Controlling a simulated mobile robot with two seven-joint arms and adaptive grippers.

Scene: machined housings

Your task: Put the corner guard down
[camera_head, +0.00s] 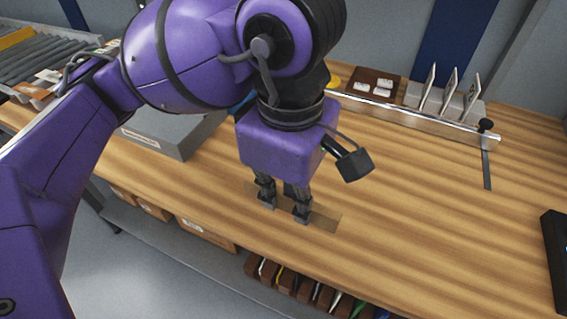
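My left gripper (285,214) points down at the wooden bench top near its front edge. Its two fingertips are apart, at or just above the surface. A small dark piece (289,190) shows between the fingers; I cannot tell whether it is the corner guard or part of the gripper. A flat brownish patch (325,221) lies on the bench under and beside the fingertips, partly hidden by them. I cannot clearly make out the corner guard. My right gripper is out of view.
A grey box (175,132) stands left of the gripper. A metal rail (400,119) runs along the back, near a rack with upright plates (447,98). A dark device (555,262) is at the right edge. The bench (430,215) is clear at centre right.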

